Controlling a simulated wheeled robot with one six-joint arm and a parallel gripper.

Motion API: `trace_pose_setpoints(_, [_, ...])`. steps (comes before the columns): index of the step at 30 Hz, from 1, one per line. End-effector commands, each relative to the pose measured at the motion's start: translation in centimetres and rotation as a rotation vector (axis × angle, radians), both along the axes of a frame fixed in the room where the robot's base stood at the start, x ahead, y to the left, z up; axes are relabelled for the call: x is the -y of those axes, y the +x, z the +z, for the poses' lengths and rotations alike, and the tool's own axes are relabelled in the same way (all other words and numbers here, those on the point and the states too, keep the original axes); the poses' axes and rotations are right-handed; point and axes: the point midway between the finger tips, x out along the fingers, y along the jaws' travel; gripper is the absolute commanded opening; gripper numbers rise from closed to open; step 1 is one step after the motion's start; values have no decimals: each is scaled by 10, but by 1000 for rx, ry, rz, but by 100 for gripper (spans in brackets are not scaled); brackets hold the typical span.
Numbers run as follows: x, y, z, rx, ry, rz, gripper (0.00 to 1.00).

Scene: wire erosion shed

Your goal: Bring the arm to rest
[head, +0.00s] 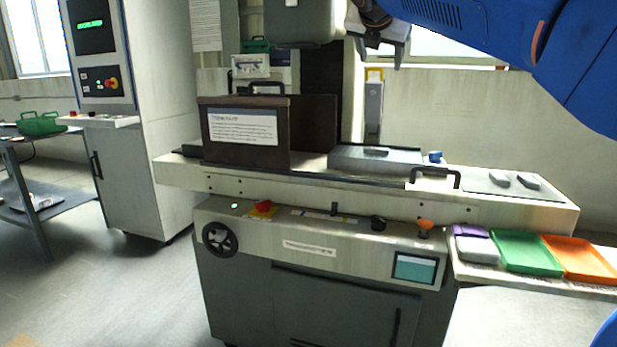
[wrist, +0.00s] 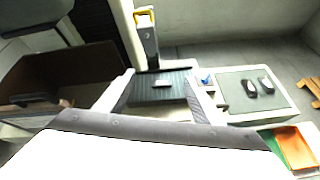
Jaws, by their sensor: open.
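My gripper (head: 381,58) hangs at the top of the head view, above the machine bed and right of the grey machine head. Its two fingers are apart, with nothing between them. In the wrist view the open fingers (wrist: 160,82) point down toward a dark ribbed plate on the bed, with a small light piece on it. My blue arm reaches in from the upper right of the head view.
The machine (head: 310,245) has a brown guard box (head: 247,158) and a black handle (head: 435,172) on top. Green (head: 528,254) and orange (head: 583,260) trays sit at right. A control cabinet (head: 160,110) stands left. Floor at lower left is clear.

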Motion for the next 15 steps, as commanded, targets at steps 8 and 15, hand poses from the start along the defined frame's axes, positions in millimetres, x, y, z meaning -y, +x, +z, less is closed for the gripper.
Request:
trace_pose_setpoints(8, [37, -49, -57, -12, 299, -168, 62])
trace_pose_setpoints(15, [78, -129, -150, -24, 720, -472, 62])
